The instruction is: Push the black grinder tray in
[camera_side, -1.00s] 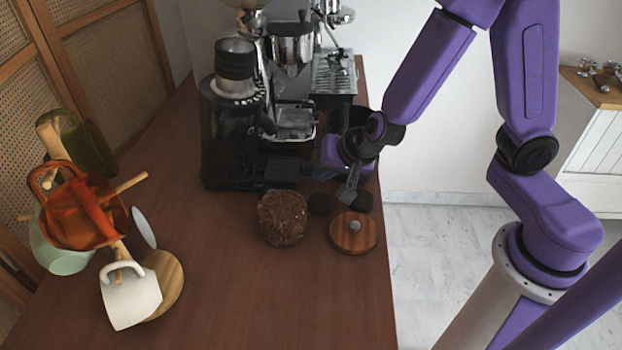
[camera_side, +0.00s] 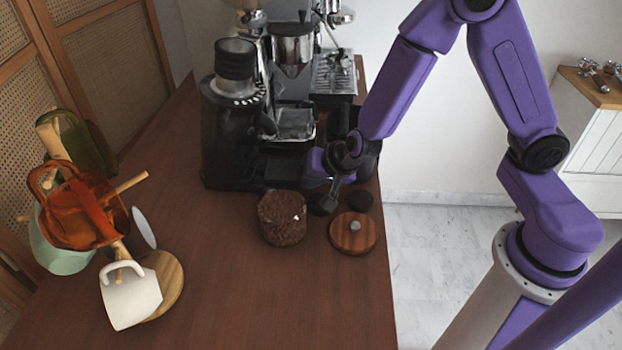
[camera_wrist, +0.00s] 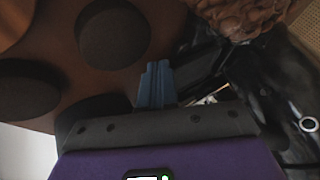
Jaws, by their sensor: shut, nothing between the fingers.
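The black grinder (camera_side: 225,140) stands on the wooden counter, left of the espresso machine. Its black tray (camera_side: 281,168) sticks out low from the grinder's right side, toward my gripper. My gripper (camera_side: 328,204) is low over the counter, right of the tray and behind the round wooden lid, with its fingers shut and empty. In the wrist view the shut fingers (camera_wrist: 156,82) point beside the dark tray (camera_wrist: 201,68), which lies just to their right. I cannot tell whether they touch it. The grinder's dark body (camera_wrist: 285,110) fills the right side there.
A jar of coffee beans (camera_side: 282,217) stands close in front of the tray. The wooden lid (camera_side: 353,233) and black discs (camera_wrist: 112,35) lie near my gripper. A mug tree (camera_side: 165,285) with several mugs stands at left. The counter's front middle is clear.

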